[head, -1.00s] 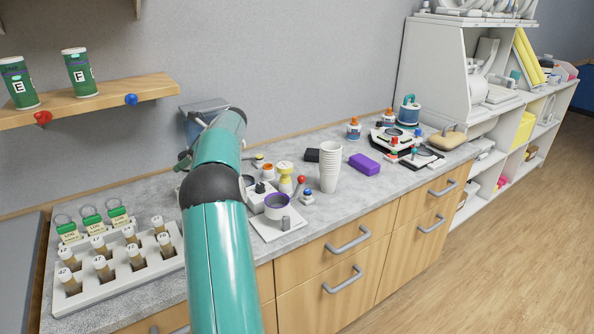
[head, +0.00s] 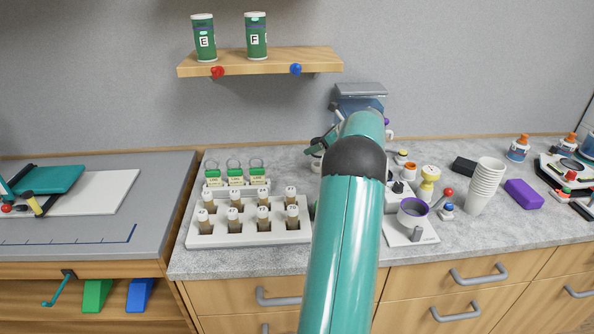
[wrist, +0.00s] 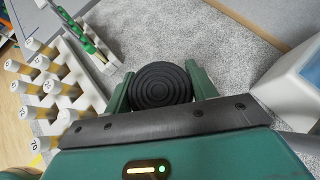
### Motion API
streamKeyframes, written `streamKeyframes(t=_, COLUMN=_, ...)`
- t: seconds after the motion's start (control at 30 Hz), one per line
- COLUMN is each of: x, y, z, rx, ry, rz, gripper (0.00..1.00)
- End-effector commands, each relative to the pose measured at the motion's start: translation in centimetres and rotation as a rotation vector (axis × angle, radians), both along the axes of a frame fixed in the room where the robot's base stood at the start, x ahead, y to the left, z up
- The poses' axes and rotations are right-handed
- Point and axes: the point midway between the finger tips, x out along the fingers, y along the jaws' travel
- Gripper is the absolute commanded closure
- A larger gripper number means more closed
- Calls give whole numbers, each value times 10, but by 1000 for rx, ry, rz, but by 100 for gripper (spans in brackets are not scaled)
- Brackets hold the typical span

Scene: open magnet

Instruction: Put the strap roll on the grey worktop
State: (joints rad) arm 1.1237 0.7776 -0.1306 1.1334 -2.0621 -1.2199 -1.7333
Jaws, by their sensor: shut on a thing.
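The strap roll (wrist: 160,88) shows in the wrist view as a black round coil with concentric rings. My gripper (wrist: 159,78) is shut on it, with one green finger on either side. In the head view my own arm hides the roll and most of the gripper. A plain grey worktop (head: 160,222) is at the left of the head view, with a dark blue ruled line near its front edge. A speckled grey counter (head: 275,258) adjoins it on the right, and my arm reaches out over this counter.
A white rack (head: 250,234) of several brown vials and green-topped tags stand on the counter. A shelf (head: 270,62) with two green canisters hangs above.

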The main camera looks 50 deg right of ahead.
Motion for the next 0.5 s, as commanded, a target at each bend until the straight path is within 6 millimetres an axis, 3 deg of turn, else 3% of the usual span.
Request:
streamKeyframes(t=0.2, x=44, y=25, z=-23, rx=1, ry=0, rz=3, gripper=70)
streamKeyframes(t=0.4, x=68, y=37, z=-59, rx=3, ry=0, rz=2, gripper=70)
streamKeyframes(t=0.5, x=75, y=40, z=-67, rx=1, ry=0, rz=1, gripper=70)
